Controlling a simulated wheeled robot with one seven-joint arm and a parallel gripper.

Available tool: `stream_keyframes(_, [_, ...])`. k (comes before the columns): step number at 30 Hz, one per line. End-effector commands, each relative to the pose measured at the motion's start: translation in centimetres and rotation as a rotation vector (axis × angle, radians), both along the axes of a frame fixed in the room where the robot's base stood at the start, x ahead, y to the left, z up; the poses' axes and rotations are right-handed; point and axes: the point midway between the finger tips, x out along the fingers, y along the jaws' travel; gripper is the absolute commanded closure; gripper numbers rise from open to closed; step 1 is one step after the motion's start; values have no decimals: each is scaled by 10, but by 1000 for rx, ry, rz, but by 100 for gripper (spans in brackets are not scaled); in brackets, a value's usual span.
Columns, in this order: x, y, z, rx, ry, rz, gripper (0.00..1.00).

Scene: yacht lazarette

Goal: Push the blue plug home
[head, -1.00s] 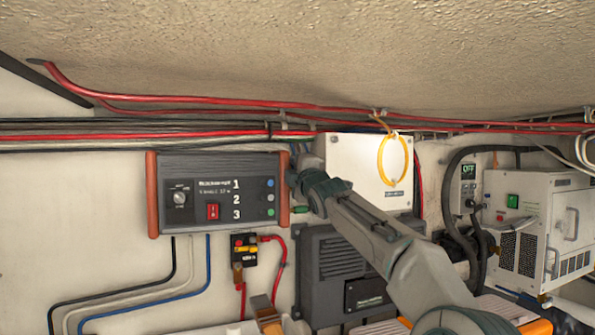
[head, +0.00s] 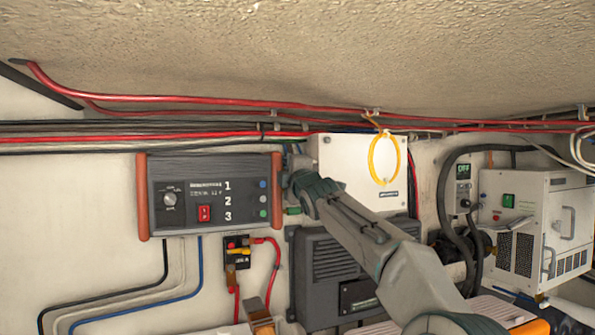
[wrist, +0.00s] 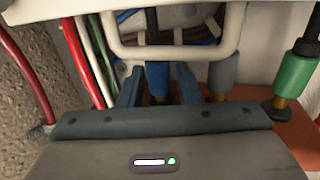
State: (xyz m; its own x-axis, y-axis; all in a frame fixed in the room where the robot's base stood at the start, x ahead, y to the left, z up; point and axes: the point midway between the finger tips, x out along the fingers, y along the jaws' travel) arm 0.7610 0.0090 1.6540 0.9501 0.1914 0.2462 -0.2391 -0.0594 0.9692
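In the wrist view the blue plug (wrist: 158,76) stands between the two fingers of my gripper (wrist: 159,90). The fingers lie one on each side of it, and narrow gaps seem to show. Its lower end is mostly hidden behind my gripper body, so how deep it sits cannot be told. In the head view my gripper (head: 296,178) is at the right side of the dark control box (head: 215,222) and hides the blue plug. The red-brown side panel (wrist: 300,130) of the box lies under the plugs in the wrist view.
A grey plug (wrist: 223,74) and a green plug (wrist: 294,76) stand right of the blue one; brass shows under the green. A pale handle-like bar (wrist: 175,51) crosses close behind the fingers. Red cables (wrist: 85,62) run at left. A white box (head: 350,165) is beside my gripper.

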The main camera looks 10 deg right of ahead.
Motion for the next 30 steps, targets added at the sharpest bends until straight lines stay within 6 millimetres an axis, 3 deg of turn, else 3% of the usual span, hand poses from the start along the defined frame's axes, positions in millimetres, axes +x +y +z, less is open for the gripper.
stream_keyframes(1, [-1, 12, -2, 5, 5, 19, 69])
stream_keyframes(8, [-4, 14, -1, 1, 3, 18, 69])
stream_keyframes(12, [-15, 12, 0, -1, 0, 17, 69])
stream_keyframes(30, [-61, -17, 1, 1, -4, -1, 69])
